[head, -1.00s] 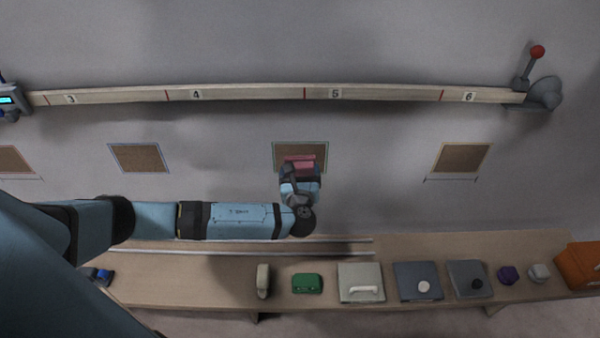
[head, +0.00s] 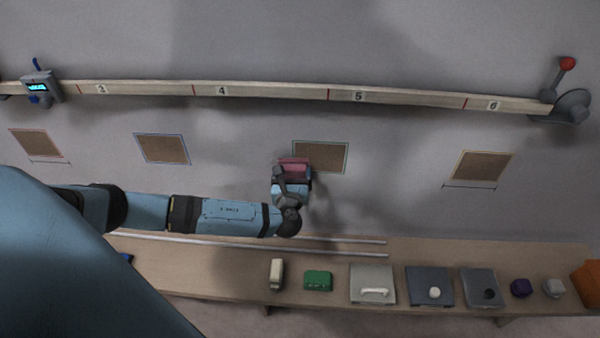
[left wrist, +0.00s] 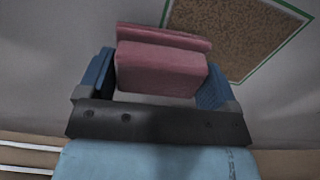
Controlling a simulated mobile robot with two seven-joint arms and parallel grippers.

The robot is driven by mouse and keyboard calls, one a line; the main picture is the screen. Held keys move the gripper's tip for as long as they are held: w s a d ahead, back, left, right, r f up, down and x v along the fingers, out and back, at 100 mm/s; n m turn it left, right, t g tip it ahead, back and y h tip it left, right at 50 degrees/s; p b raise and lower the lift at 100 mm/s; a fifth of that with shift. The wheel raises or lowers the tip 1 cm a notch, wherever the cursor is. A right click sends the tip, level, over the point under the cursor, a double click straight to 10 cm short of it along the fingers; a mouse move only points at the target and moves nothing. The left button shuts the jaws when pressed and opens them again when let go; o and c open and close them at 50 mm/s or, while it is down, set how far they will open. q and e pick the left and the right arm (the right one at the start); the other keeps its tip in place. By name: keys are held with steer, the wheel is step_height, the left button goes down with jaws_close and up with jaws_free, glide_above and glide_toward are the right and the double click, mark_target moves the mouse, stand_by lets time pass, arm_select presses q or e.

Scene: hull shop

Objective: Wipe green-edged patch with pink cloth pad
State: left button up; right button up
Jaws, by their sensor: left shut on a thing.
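The green-edged patch (head: 326,158) is a brown speckled square on the grey wall, below the number 5 stretch of the rail. It also shows at the upper right in the left wrist view (left wrist: 245,32). My left gripper (head: 291,180) is shut on the pink cloth pad (head: 294,166). In the left wrist view the pad (left wrist: 160,68) sits between the blue fingers of the gripper (left wrist: 155,85). In the head view the pad overlaps the patch's lower left corner. I cannot tell whether it touches the wall. My right gripper is not in view.
Other brown patches hang on the wall: a blue-edged one (head: 163,149), a yellow-edged one (head: 482,166) and a red-edged one (head: 37,143). The bench (head: 430,252) below holds a green block (head: 318,281), a white-handled plate (head: 373,285) and an orange box (head: 588,280).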

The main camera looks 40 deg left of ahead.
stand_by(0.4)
arm_select(q)
steer(key=shift+x, duration=0.85)
steer(key=shift+w+d, duration=0.1)
steer(key=shift+d, duration=0.05)
